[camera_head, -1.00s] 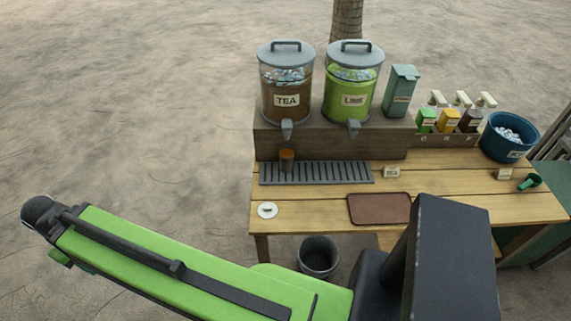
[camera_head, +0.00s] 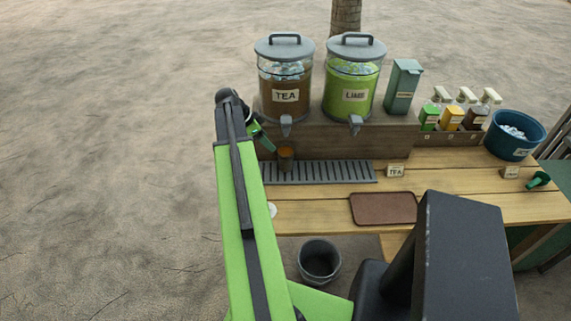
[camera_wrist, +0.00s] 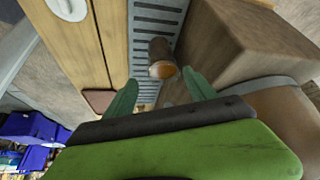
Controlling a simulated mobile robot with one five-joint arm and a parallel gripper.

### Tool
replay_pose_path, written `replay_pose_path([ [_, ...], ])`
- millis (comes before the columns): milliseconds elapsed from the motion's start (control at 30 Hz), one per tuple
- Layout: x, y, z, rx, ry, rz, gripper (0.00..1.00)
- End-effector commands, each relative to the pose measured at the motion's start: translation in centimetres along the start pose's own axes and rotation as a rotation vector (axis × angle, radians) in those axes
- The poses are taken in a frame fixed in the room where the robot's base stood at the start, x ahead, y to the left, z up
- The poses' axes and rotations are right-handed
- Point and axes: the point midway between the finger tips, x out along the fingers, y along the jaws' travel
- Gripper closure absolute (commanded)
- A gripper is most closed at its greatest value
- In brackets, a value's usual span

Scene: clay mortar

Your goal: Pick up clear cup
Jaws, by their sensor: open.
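The clear cup (camera_head: 286,157), with brown-orange contents, stands on the slatted drip tray (camera_head: 325,173) below the tea dispenser's tap. In the wrist view the cup (camera_wrist: 161,60) is just beyond the two green fingertips, near the middle of the gap between them. My gripper (camera_wrist: 160,85) is open, with nothing between its fingers. In the head view my gripper (camera_head: 262,137) is partly hidden behind my arm, up and left of the cup and close to it. I cannot tell whether a finger touches the cup.
The tea dispenser (camera_head: 286,85) and lime dispenser (camera_head: 352,82) stand on a wooden riser (camera_head: 400,140) close behind the cup. A brown mat (camera_head: 383,208) lies at the front of the table. A white round item (camera_head: 272,210) is partly hidden by my arm. A grey bin (camera_head: 319,260) stands below.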

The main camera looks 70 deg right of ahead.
Motion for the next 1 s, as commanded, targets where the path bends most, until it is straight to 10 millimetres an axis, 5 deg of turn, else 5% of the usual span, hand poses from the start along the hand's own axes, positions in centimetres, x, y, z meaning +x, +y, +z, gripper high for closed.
replay_pose_path([
  [167,1.8,0.0,0.4,-0.003,-0.001,-0.001,0.35],
  [600,11.7,-0.1,0.7,-0.006,-0.001,-0.001,0.35],
  [867,12.4,-0.1,0.3,-0.007,-0.002,-0.002,0.35],
  [1000,14.4,-0.1,0.6,-0.007,-0.002,-0.002,0.35],
])
